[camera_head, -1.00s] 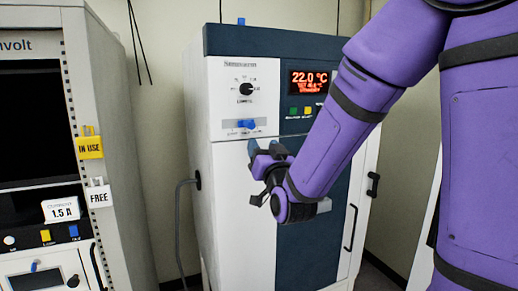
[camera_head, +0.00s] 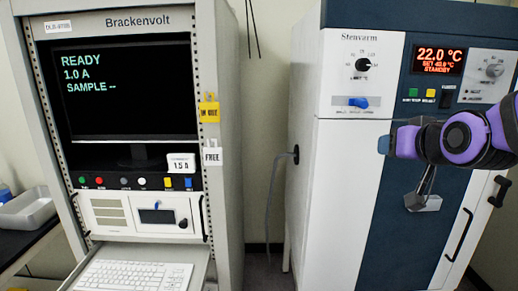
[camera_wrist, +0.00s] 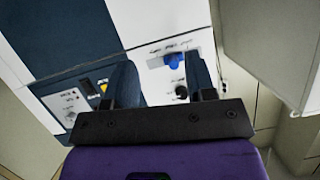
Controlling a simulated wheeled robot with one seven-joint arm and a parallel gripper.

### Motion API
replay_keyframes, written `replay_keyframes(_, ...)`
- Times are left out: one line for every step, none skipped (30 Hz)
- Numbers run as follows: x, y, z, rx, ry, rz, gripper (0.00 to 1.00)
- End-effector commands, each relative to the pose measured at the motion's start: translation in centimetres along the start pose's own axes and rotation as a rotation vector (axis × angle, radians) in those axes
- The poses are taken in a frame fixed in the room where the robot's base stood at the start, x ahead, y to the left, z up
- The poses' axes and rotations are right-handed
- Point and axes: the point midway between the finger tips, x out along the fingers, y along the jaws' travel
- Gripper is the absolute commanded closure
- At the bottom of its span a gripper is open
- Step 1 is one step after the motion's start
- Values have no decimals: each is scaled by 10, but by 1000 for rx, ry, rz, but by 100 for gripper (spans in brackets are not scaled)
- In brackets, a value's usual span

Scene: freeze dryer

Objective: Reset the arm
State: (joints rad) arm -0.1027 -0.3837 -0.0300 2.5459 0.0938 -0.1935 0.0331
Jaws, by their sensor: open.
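My gripper (camera_head: 386,144) is at the right of the head view, in front of the freeze dryer (camera_head: 342,190), with my purple arm behind it. In the wrist view my gripper (camera_wrist: 163,82) has its two dark fingers spread apart with nothing between them. The freeze dryer is a white and dark blue cabinet reading 22.0 °C and STANDBY on its red display (camera_head: 438,60). A blue lever (camera_head: 358,102) sits on its white panel below a black dial (camera_head: 363,64). The lever also shows in the wrist view (camera_wrist: 172,59), beyond the fingers.
A grey rack (camera_head: 229,130) at left holds a monitor (camera_head: 120,90) reading READY. A yellow IN USE tag (camera_head: 209,112) and a white FREE tag (camera_head: 212,156) hang on it. A keyboard (camera_head: 133,275) lies on its shelf. A metal tray (camera_head: 28,208) stands far left.

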Motion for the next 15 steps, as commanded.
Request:
replay_keyframes(-12,2,4,-6,-46,4,50)
replay_keyframes(-19,3,8,-10,-81,6,50)
replay_keyframes(-28,4,13,-16,-128,9,50)
replay_keyframes(-35,5,17,-21,-163,12,50)
replay_keyframes(-43,6,21,-26,-197,14,50)
replay_keyframes(-53,7,27,-33,-245,19,50)
replay_keyframes(-61,9,32,-37,-279,23,50)
replay_keyframes(-70,10,36,-41,-313,27,50)
replay_keyframes(-81,11,42,-47,-361,33,50)
replay_keyframes(-90,12,47,-51,-395,37,50)
replay_keyframes(-98,14,51,-56,-429,42,50)
replay_keyframes(-110,15,57,-61,-473,49,50)
replay_keyframes(-118,16,62,-64,-504,54,50)
replay_keyframes(-126,17,66,-66,-533,59,50)
replay_keyframes(-136,18,70,-69,-569,65,50)
